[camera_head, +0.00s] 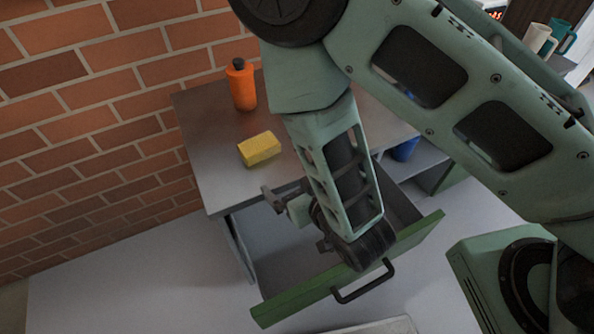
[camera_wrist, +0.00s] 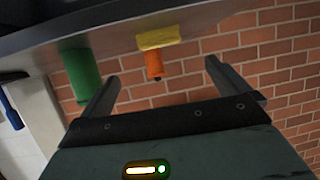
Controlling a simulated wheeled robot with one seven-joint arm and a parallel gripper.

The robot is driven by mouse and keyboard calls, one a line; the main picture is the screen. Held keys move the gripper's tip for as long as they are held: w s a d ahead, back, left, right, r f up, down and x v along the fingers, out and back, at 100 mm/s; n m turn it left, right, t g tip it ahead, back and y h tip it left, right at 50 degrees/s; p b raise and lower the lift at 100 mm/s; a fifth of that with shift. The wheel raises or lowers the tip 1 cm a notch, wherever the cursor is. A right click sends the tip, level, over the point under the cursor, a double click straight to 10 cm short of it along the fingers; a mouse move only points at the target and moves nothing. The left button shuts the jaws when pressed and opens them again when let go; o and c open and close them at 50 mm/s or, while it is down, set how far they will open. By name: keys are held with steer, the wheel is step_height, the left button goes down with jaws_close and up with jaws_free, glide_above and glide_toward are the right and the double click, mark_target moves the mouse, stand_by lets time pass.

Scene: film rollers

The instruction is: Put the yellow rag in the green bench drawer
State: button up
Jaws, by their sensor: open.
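The yellow rag (camera_head: 260,149) lies as a folded block on the grey bench top (camera_head: 210,150). It also shows in the wrist view (camera_wrist: 160,38), beyond the gap between my fingers. The green-fronted bench drawer (camera_head: 293,305) is pulled open, with a black handle, and its inside is partly hidden by my arm. My gripper (camera_head: 284,201) is over the open drawer side, in front of the bench edge and apart from the rag. In the wrist view its two fingers (camera_wrist: 160,75) are spread wide with nothing between them.
An orange bottle (camera_head: 241,86) stands behind the rag, near the brick wall (camera_head: 90,100). A green cylinder (camera_wrist: 80,70) shows in the wrist view. A blue object (camera_head: 405,149) sits below the bench top at right. The bench top left of the rag is clear.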

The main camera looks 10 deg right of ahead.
steer(key=s+a+r+g, duration=0.1)
steer(key=s+r+g, duration=0.4)
steer(key=r+g, duration=0.3)
steer(key=shift+s+a+r+n+g+h, duration=0.3)
steer(key=shift+r+n+h, duration=0.1)
steer(key=shift+r, duration=0.45)
steer(key=s+d+r+n+g+h, duration=0.1)
steer(key=s+d+r, duration=0.2)
steer(key=s+d+r+g+h, duration=0.1)
steer(key=s+d+r, duration=0.1)
steer(key=s+d, duration=0.1)
steer(key=s+d+r+n+g+h, duration=0.1)
steer(key=s+d+r, duration=0.1)
steer(key=d+r, duration=0.1)
steer(key=shift+s+d+r+n+g+h, duration=0.1)
steer(key=shift+s+r+n+g+h, duration=0.2)
steer(key=shift+s+g, duration=0.1)
steer(key=c, duration=0.3)
steer(key=shift+w, duration=0.1)
